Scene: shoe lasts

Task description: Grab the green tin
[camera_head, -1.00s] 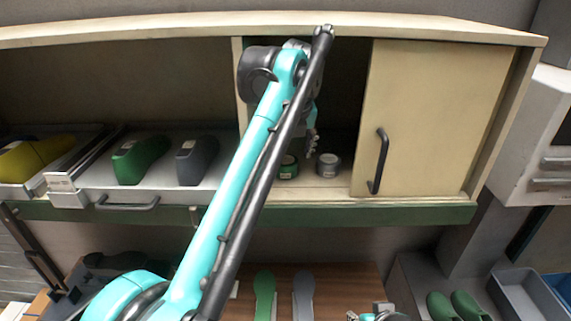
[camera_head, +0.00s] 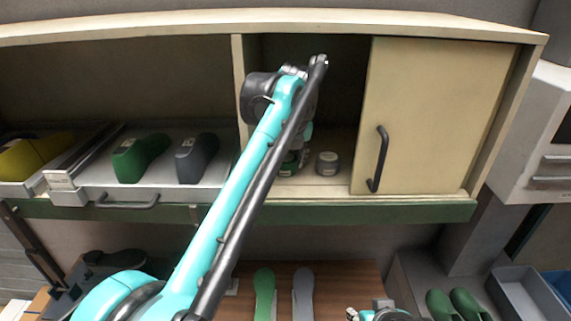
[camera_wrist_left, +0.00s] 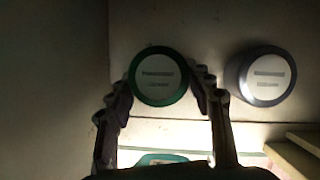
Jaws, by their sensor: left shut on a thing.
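The green tin (camera_head: 288,168) stands on the floor of the open cabinet bay, partly covered by my arm and gripper. In the left wrist view its pale labelled lid with a green rim (camera_wrist_left: 159,77) lies between the two fingers. My left gripper (camera_head: 299,160) reaches down into the bay and is shut on the tin, with a finger on each side. The tin appears still on the shelf. A teal and grey part of my right side shows at the bottom edge; its jaws cannot be made out.
A grey tin (camera_head: 327,163) stands just right of the green one, also seen in the wrist view (camera_wrist_left: 266,76). A sliding door (camera_head: 430,120) closes the right bay. The drawer at left (camera_head: 100,192) holds a green and a grey shoe last.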

